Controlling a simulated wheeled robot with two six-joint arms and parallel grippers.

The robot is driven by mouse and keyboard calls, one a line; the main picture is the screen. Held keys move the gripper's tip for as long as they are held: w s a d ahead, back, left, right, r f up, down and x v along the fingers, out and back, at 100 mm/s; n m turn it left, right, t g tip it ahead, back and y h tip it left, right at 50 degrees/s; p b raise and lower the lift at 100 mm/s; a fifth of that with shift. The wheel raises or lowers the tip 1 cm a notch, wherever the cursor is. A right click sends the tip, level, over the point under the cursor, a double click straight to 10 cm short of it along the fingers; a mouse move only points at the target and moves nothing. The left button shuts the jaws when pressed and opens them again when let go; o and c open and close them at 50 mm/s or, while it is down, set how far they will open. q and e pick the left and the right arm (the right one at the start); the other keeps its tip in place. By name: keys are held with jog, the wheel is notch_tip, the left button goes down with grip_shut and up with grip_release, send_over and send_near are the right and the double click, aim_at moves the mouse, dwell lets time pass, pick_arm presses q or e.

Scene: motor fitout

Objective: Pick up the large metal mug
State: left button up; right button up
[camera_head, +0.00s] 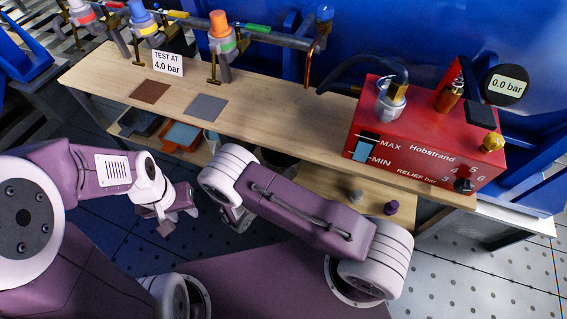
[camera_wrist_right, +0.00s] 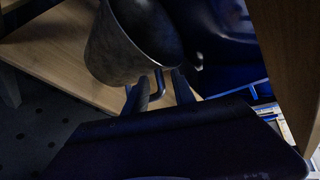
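The large metal mug (camera_wrist_right: 112,45) fills the upper middle of the right wrist view, grey and worn outside with a dark inside. Its thin handle (camera_wrist_right: 159,82) points at my right gripper (camera_wrist_right: 160,88). The two fingers are apart, one on each side of the handle, with gaps showing. In the head view a dark round vessel (camera_head: 279,158), probably this mug, shows on the lower shelf behind my right forearm. My right fingers are hidden there. My left gripper (camera_head: 178,222) hangs over the floor, away from the bench; its finger gap is unclear.
The lower shelf (camera_wrist_right: 60,55) lies under the wooden benchtop (camera_head: 270,118). Trays, one with a blue inside (camera_head: 182,136), sit on the shelf left of the vessel. A purple knob-like part (camera_head: 391,208) and a grey one lie to its right. A red pump box (camera_head: 420,140) stands above.

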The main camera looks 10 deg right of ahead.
grip_shut()
dwell(1.2)
